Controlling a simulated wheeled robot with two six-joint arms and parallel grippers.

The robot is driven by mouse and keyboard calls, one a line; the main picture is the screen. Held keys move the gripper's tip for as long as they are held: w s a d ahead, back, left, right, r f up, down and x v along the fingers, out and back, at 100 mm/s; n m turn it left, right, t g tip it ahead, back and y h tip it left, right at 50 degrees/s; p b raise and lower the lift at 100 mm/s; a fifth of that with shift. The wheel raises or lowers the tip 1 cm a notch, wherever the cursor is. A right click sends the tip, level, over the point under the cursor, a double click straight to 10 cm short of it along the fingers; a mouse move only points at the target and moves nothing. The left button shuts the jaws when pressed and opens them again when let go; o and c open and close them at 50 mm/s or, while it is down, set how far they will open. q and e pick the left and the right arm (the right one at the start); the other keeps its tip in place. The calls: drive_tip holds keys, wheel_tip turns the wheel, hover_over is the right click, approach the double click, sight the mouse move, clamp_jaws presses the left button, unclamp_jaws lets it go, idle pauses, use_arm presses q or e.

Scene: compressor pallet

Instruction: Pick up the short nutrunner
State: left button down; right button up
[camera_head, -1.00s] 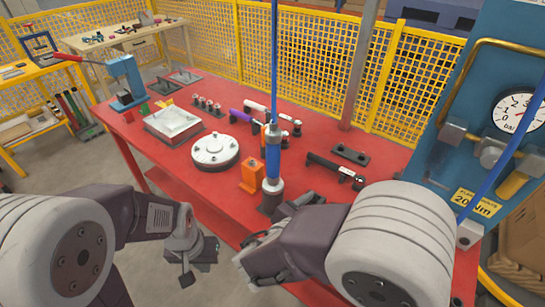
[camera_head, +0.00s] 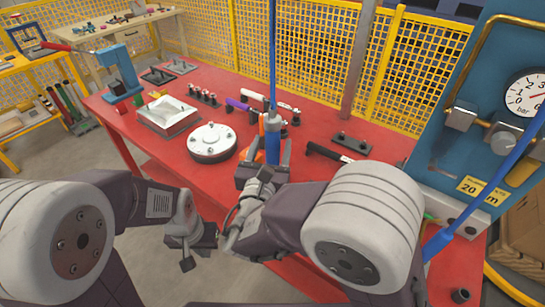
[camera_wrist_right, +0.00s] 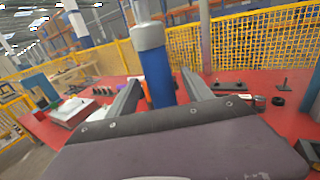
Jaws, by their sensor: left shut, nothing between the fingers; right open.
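A short nutrunner with a blue body (camera_head: 272,143) hangs upright from a blue hose over the front of the red table. My right gripper (camera_head: 264,150) is open, with one finger on each side of the nutrunner. In the right wrist view the nutrunner's blue body (camera_wrist_right: 158,77) and grey collar stand between the open fingers (camera_wrist_right: 160,94), nearer the left one. I cannot tell whether either finger touches it. Its lower end is hidden behind the gripper. My left gripper (camera_head: 188,240) is shut and empty, low in front of the table.
The red table (camera_head: 205,175) holds a round white flanged part (camera_head: 212,141), a square metal part (camera_head: 169,114), a blue press (camera_head: 120,75) and several small tools. Yellow mesh fencing stands behind.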

drive_tip(key=shift+w+d+f, duration=0.1)
drive_tip(key=shift+w+d, duration=0.1)
drive_tip(key=shift+w, duration=0.65)
drive_tip(key=shift+s, duration=0.1)
clamp_jaws()
idle(0.6)
